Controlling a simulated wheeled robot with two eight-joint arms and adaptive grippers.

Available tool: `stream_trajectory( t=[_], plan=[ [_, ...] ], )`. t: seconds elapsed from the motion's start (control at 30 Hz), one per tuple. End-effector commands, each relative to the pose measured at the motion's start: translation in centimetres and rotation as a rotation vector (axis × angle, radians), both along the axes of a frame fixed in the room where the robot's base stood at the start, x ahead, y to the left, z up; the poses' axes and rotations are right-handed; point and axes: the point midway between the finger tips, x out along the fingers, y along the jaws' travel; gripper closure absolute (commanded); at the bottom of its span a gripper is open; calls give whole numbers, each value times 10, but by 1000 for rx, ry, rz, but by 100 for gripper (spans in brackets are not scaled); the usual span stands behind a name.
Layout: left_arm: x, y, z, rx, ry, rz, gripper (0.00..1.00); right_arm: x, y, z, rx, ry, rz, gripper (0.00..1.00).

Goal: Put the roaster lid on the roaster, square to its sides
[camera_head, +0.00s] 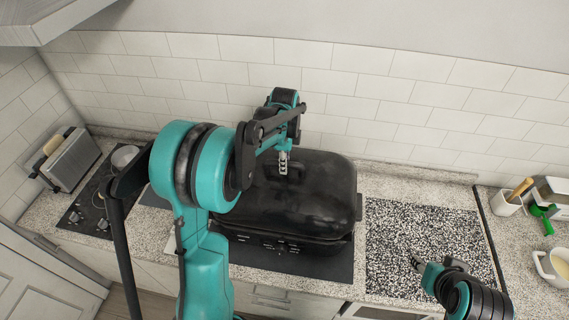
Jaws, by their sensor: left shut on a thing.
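The black roaster lid (312,205) is over the black roaster (285,243) at the middle of the counter. Its sides look roughly in line with the roaster's, but I cannot tell whether it is fully seated. My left gripper (284,165) reaches over from the left and is shut on the lid at its top; the arm hides the lid's left part and the handle is hard to make out. My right gripper (415,262) is low at the right, apart from the roaster, above a speckled board; its finger opening is too small to judge.
The roaster stands on a dark mat (335,267). A speckled dark board (420,228) lies to its right, with bare surface. A hob (90,205) and a grey toaster-like appliance (72,160) are at left. A white mug (552,268) and a utensil holder (506,203) are at far right.

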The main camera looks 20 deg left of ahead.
Motion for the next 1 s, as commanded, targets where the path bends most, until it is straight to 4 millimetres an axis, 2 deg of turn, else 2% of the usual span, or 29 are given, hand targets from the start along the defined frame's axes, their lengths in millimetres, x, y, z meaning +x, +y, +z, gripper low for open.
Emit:
stream_trajectory(
  t=[1.0],
  plan=[
    [0,0,-5,0,0,0,100,0,0,-7,0,0,0,60]
  ],
)
